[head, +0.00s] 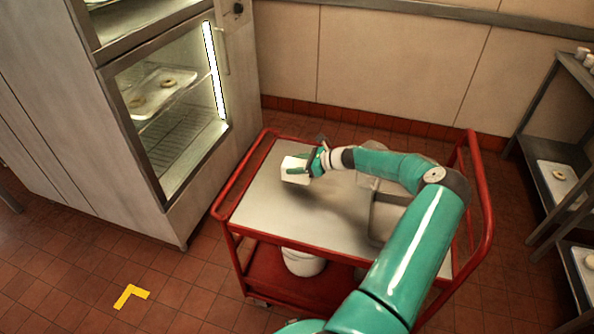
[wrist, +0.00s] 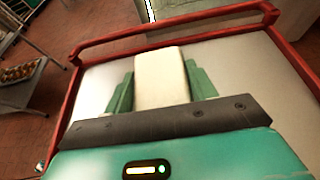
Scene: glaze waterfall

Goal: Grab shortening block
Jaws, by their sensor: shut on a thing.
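The shortening block (head: 295,169) is a white block at the end of my arm, over the left part of the red cart's grey top (head: 262,205). In the wrist view the pale block (wrist: 160,78) stands between two green fingers. My gripper (head: 308,168) is shut on it, one finger along each side, and it also shows in the wrist view (wrist: 161,90). I cannot tell whether the block touches the cart top. Its far end is partly out of clear sight.
A metal pan (head: 382,222) sits on the cart's right side, partly behind my arm. A white bucket (head: 303,262) is on the lower shelf. A lit glass-door cabinet (head: 165,120) with ring-shaped pastries stands at left. A rack (head: 550,150) stands at right. Floor is clear at front left.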

